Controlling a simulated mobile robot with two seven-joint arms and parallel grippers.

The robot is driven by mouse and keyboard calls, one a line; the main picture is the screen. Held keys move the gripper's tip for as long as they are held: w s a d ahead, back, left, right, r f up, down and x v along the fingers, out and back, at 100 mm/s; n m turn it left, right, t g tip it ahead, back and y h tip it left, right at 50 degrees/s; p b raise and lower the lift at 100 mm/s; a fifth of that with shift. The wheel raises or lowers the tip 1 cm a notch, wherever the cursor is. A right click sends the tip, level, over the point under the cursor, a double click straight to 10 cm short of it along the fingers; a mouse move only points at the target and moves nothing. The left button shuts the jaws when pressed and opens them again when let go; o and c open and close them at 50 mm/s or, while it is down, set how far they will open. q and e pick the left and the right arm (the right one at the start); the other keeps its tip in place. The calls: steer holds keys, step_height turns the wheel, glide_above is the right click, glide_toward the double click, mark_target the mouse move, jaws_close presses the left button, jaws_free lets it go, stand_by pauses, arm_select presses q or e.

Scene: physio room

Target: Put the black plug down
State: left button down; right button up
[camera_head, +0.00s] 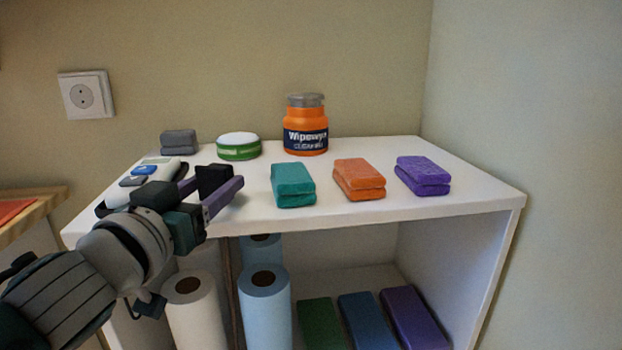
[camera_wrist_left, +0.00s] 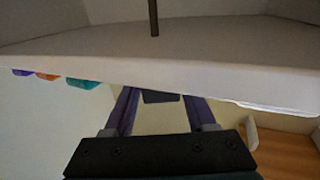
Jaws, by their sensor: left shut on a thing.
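The black plug (camera_head: 214,181) is a small dark block between the fingers of my left gripper (camera_head: 212,190), which is shut on it. My gripper is at the front left part of the white shelf unit's top (camera_head: 350,213); I cannot tell whether the plug touches the surface. My right gripper is not in view.
Teal (camera_head: 293,185), orange (camera_head: 359,179) and purple (camera_head: 423,175) folded cloths lie to the right. Behind are a grey block (camera_head: 179,142), a green-white tin (camera_head: 238,146) and an orange wipes jar (camera_head: 305,128). A wall socket (camera_head: 86,95) is behind.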

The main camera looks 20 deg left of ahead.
arm_select(q)
steer(key=shift+c, duration=1.1)
jaws_free()
steer(key=shift+r, duration=0.1)
